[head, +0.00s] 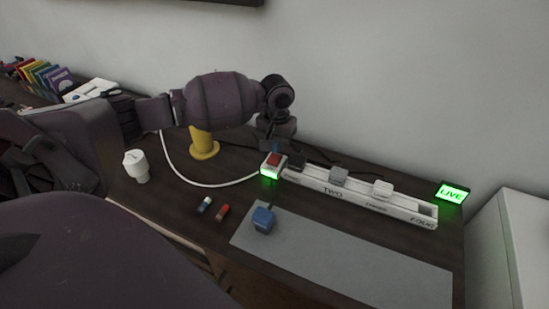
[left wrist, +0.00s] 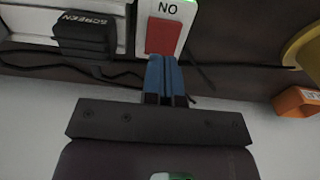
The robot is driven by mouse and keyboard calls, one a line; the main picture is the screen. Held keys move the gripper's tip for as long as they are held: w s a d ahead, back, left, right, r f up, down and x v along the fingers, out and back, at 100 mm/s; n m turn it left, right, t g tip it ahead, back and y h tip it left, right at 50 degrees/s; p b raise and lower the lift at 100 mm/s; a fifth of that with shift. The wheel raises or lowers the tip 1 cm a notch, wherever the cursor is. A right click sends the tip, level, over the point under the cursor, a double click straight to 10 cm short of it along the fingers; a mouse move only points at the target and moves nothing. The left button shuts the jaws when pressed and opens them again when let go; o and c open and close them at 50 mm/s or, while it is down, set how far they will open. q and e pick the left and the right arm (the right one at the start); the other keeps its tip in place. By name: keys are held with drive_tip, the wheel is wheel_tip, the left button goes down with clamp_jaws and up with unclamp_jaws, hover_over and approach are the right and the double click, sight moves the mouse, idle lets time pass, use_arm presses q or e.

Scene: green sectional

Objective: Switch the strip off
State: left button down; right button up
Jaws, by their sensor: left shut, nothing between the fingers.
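The white power strip (head: 330,187) lies on the dark desk. Its red switch (head: 274,159) is at the left end, above a green glow; it also shows in the left wrist view (left wrist: 161,36), beside lettering that reads "NO" there. The sign (head: 453,193) at the right glows green and reads "LIVE". My left gripper (head: 276,148) is shut and empty, pointing down at the switch. In the left wrist view its blue fingertips (left wrist: 165,62) meet the switch's edge; I cannot tell whether they touch. My right gripper is not in view.
Black (head: 296,161), grey (head: 338,175) and white (head: 382,188) plugs sit in the strip. A yellow stand (head: 203,148), white cylinder (head: 137,166) and two small sticks (head: 222,212) are left. The wall is behind.

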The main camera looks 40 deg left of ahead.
use_arm(q)
drive_tip(key=shift+f, duration=0.3)
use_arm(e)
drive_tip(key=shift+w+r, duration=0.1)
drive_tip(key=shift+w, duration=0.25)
use_arm(q)
drive_tip(key=shift+f, duration=0.45)
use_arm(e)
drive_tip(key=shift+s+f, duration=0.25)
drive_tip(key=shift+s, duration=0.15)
use_arm(q)
drive_tip(key=shift+f, duration=0.4)
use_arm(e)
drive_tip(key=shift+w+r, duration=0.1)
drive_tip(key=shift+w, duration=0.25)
use_arm(q)
drive_tip(key=shift+f, duration=0.1)
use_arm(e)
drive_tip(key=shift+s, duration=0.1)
use_arm(q)
drive_tip(key=shift+r+p, duration=0.75)
drive_tip(key=shift+r, duration=0.6)
drive_tip(key=shift+r+p, duration=1.6)
drive_tip(key=shift+r, duration=0.6)
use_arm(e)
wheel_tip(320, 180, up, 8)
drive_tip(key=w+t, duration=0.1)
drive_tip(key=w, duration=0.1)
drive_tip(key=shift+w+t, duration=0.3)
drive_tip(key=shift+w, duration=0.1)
